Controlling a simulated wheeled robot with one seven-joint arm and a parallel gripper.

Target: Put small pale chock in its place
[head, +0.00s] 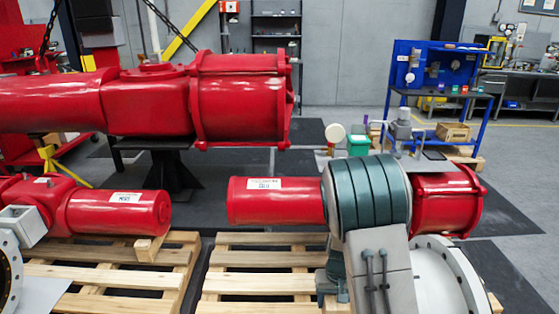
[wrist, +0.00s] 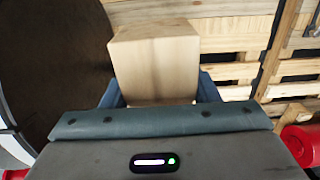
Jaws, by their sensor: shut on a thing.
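The small pale chock (wrist: 154,62) is a light wooden block in the upper middle of the wrist view. My gripper (wrist: 155,97) is shut on it, with a blue finger at each side. The chock's lower part is hidden by the gripper body. In the wrist view, pale pallet boards (wrist: 225,42) lie beyond the chock; I cannot tell whether it touches them. In the head view my arm covers the area around the gripper, and the held chock cannot be made out.
A large dark round face (wrist: 50,70) stands close left of the gripper. In the head view, a red actuator (head: 275,207) lies over the right pallet (head: 262,284). A wooden block (head: 150,248) sits by the left red cylinder (head: 118,213). Front boards of the right pallet are bare.

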